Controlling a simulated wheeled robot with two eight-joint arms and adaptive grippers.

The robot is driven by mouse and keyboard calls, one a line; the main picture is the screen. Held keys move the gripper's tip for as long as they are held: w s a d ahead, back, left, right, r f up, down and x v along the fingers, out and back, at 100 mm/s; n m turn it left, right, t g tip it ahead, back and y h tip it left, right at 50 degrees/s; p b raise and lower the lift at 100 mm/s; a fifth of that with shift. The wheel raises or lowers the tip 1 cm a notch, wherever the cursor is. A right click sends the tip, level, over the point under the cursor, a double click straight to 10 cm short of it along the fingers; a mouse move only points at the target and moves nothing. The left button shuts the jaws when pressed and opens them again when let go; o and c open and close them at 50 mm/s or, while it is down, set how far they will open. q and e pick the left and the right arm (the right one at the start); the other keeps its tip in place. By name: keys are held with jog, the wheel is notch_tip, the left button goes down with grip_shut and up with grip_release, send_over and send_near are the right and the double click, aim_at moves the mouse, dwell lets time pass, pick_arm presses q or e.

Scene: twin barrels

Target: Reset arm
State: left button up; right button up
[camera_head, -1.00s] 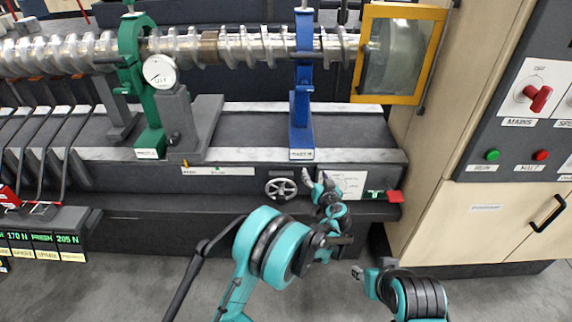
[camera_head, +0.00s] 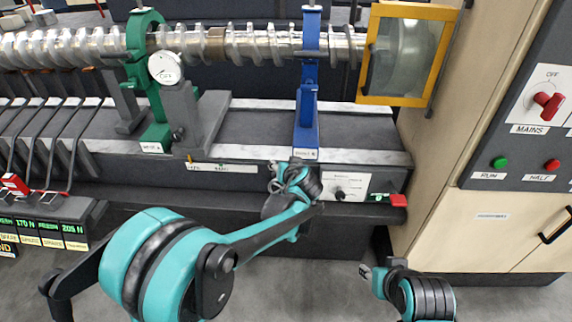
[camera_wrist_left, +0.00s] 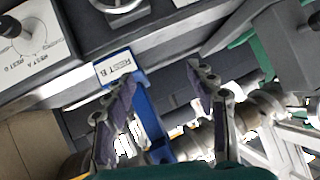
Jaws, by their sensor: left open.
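My left gripper (camera_head: 285,178) is in front of the machine bed, below and left of the blue rest's foot. In the left wrist view its two fingers (camera_wrist_left: 160,88) are spread with nothing between them touching both. The blue rest (camera_head: 306,110) stands upright beyond; its label and post (camera_wrist_left: 148,115) show behind the fingers in the wrist view. My right gripper (camera_head: 373,275) is low in the head view, apart from the machine, and its finger opening is too small to judge.
A green rest (camera_head: 142,60), dial gauge (camera_head: 165,68) and long shaft (camera_head: 75,45) lie behind. The cabinet (camera_head: 490,225) is at right. A metal handwheel (camera_wrist_left: 122,5) edges the wrist view.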

dwell(0.4)
pick_arm(q)
jog(key=s+a+r+g, duration=0.2)
jog(key=s+a+r, duration=0.1)
jog(key=s+a, duration=0.5)
jog(key=s+a+f+g+h, duration=0.1)
jog(key=s+f+h, duration=0.1)
jog(key=s, duration=1)
jog(key=s+a+f+g+h, duration=0.1)
jog(key=s+a+f, duration=0.1)
jog(key=s, duration=1.1)
jog(key=shift+s+h, duration=0.15)
jog(key=shift+h, duration=0.25)
